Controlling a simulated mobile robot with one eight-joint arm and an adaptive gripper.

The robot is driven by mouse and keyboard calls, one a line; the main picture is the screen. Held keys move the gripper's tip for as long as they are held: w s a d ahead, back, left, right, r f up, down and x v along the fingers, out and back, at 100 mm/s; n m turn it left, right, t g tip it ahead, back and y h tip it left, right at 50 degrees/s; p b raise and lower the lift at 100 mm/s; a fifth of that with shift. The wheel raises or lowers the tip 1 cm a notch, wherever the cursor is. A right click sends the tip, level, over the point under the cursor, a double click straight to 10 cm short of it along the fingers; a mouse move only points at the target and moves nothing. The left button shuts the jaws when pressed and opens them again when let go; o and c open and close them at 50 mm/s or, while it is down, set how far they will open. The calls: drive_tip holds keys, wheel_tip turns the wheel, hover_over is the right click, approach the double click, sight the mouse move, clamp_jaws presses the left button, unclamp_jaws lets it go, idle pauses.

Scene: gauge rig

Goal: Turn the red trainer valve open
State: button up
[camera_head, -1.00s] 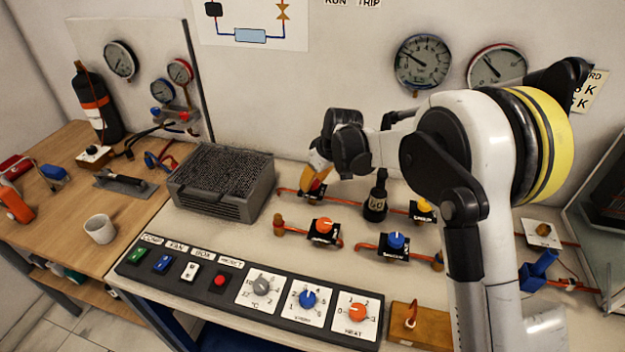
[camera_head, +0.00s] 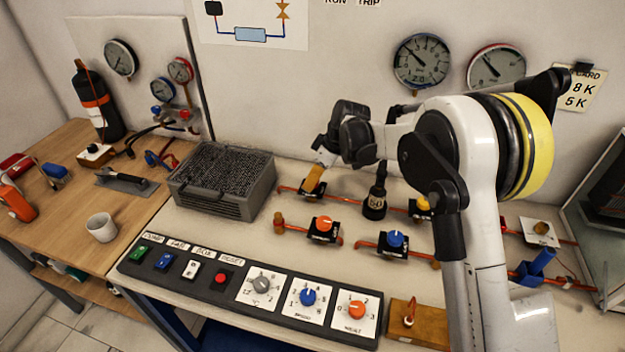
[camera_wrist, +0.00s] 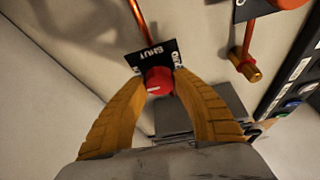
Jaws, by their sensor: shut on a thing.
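The red trainer valve (camera_wrist: 158,80) shows in the wrist view as a red round knob with a pale pointer line. It sits on a black plate (camera_wrist: 140,60) lettered SHUT, with a second label partly hidden, on a copper pipe (camera_wrist: 138,18). The pointer line lies toward the left side of the knob, not clearly at either label. My gripper (camera_wrist: 160,84) is shut on the knob, one yellow finger on each side. In the head view my gripper (camera_head: 314,180) is over the valve's plate (camera_head: 309,193) at the back of the bench and hides the red knob.
An orange valve (camera_head: 323,223), a blue valve (camera_head: 396,239) and a yellow valve (camera_head: 422,203) stand nearby on copper pipes. A black weight-like object (camera_head: 375,204) stands close at the right of my gripper. A grey wire-topped box (camera_head: 222,180) is at the left.

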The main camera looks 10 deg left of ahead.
drive_tip(key=o, duration=1.2)
drive_tip(key=v, duration=1.2)
